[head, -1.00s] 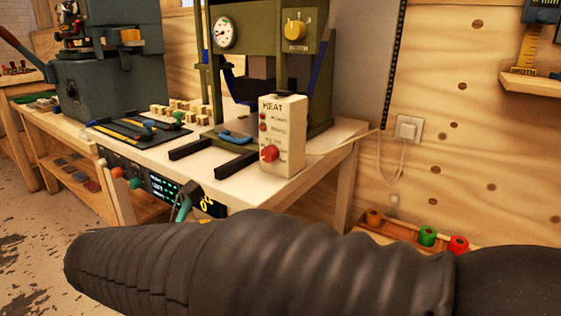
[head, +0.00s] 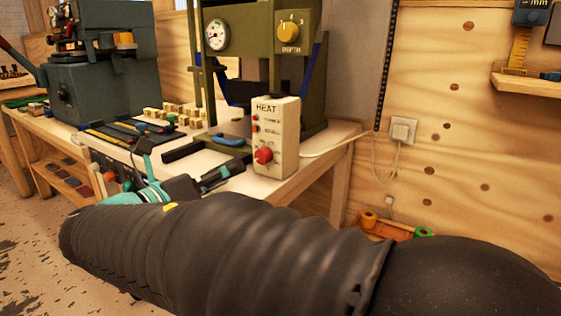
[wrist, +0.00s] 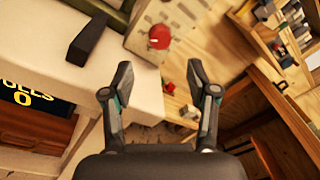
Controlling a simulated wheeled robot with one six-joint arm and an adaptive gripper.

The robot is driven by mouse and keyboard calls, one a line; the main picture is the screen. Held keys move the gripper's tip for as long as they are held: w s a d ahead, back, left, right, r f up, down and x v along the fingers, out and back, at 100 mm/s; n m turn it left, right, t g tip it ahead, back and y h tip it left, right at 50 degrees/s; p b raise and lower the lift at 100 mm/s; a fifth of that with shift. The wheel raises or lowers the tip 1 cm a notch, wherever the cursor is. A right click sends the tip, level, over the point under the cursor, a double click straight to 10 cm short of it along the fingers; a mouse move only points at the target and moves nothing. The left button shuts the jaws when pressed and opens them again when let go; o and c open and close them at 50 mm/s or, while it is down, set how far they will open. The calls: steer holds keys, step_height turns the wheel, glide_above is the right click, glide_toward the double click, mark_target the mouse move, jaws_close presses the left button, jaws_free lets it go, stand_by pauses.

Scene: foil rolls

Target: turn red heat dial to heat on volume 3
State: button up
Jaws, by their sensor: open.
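The red heat dial (head: 263,155) sits low on the front of a white box (head: 281,138) marked HEAT, which stands on the workbench at the foot of a green press. The dial also shows in the wrist view (wrist: 159,37), above and between my fingertips and apart from them. My gripper (wrist: 158,82) is open and empty, its two fingers spread wide. In the head view my dark ribbed arm crosses the foreground, and part of the gripper (head: 220,172) shows left of the box. The volume marks are too small to read.
The green press (head: 313,80) stands behind the box, with a yellow dial (head: 289,30) and a gauge (head: 217,34). A dark bar (wrist: 88,38) lies left of the box in the wrist view. A cable runs from the box to a wall socket (head: 402,130).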

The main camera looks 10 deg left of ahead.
mark_target(260, 158)
steer(key=x, duration=0.8)
steer(key=shift+w, duration=0.1)
jaws_close()
